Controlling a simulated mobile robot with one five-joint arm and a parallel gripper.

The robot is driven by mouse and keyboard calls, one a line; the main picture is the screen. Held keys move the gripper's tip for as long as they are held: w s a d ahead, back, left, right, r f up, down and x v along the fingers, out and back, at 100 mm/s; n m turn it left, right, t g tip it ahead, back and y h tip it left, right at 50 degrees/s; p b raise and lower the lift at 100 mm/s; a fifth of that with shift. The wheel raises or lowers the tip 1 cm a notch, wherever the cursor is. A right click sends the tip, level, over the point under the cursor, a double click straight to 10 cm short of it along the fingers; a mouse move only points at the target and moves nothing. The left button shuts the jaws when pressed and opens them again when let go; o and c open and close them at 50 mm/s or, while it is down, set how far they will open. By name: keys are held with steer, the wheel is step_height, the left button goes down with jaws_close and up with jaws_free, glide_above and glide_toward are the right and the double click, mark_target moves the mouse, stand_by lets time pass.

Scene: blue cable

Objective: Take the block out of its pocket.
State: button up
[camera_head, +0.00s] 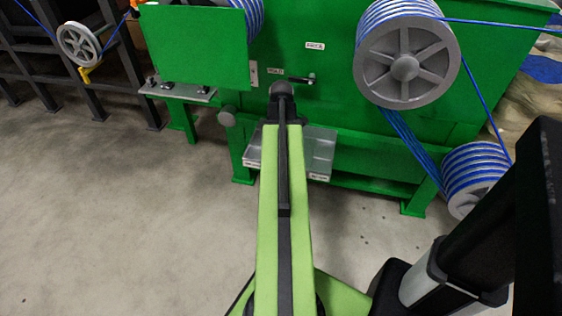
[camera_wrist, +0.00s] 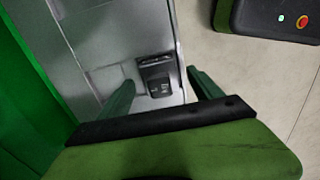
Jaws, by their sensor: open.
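In the wrist view a small dark block (camera_wrist: 159,88) with faint light markings sits at the edge of a grey metal tray (camera_wrist: 95,45). A dark recess adjoins it; I cannot tell exactly where block and pocket meet. My gripper (camera_wrist: 160,79) is open, with one green finger on each side of the block. I see no contact, and the height of the fingers above it is unclear. In the head view the tray (camera_head: 319,150) shows low on the green machine, partly behind my arm; the block and fingers are hidden there.
The green machine (camera_head: 340,90) stands right behind the tray. A large grey reel with blue cable (camera_head: 405,68) and a smaller lower reel (camera_head: 470,190) are to the right. A side shelf (camera_head: 178,92) juts out at left. The concrete floor (camera_head: 120,220) is clear.

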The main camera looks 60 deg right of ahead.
steer(key=shift+f, duration=0.45)
jaws_close()
